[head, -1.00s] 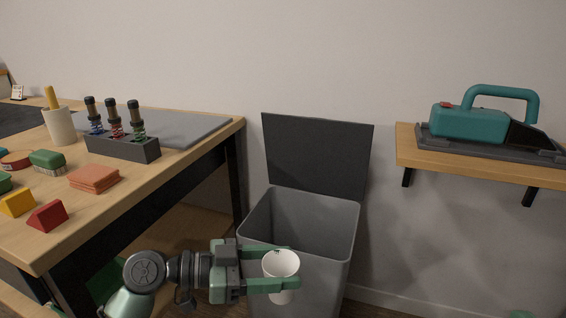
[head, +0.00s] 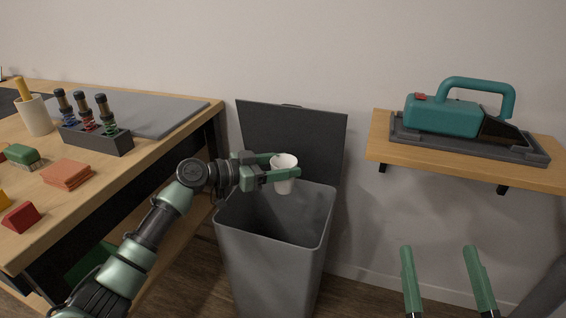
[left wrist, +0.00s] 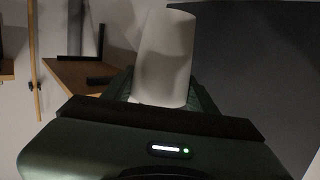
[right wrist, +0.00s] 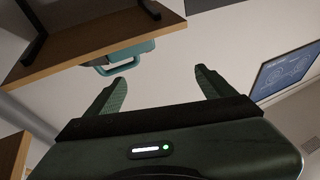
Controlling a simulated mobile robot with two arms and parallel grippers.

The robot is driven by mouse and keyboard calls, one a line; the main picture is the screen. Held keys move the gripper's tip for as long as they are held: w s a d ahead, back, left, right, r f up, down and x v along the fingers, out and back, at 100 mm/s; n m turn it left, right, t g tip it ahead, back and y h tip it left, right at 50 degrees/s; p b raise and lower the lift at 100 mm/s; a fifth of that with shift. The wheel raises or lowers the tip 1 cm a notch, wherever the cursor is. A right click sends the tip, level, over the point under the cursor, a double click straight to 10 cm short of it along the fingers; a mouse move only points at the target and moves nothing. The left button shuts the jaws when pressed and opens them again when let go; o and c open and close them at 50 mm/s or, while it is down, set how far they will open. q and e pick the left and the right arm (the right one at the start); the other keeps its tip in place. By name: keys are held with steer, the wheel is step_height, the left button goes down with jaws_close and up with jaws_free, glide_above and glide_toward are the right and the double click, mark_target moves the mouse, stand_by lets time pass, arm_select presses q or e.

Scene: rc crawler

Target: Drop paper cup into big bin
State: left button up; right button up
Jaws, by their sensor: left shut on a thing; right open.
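A white paper cup (head: 284,181) is held upright between the fingers of my left gripper (head: 284,169). The cup also shows in the left wrist view (left wrist: 166,58), between the fingers. In the head view the cup appears over the back part of the big grey bin (head: 270,262), in front of its raised dark lid (head: 290,135). The bin's mouth is open and its bottom is hidden. My right gripper (head: 440,262) is open and empty at the lower right, beside the bin and below the shelf. It also shows open in the right wrist view (right wrist: 158,80).
A workbench (head: 150,160) stands left of the bin, with a spring rack (head: 97,137), orange cloths (head: 66,173) and a red block (head: 20,217). A wall shelf (head: 440,157) at right carries a teal handheld vacuum (head: 445,112). Floor is free right of the bin.

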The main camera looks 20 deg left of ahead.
arm_select(q)
step_height(320, 180, down, 4)
steer(key=shift+r+b, duration=0.1)
steer(key=shift+b, duration=0.6)
steer(key=shift+f, duration=0.25)
arm_select(e)
steer(key=s+r+t+y, duration=0.1)
steer(key=s+r+t, duration=0.3)
steer(key=r, duration=0.3)
steer(key=shift+s+d+t+y, duration=0.15)
steer(key=shift+s+t+y, duration=0.15)
steer(key=shift+s+t, duration=0.1)
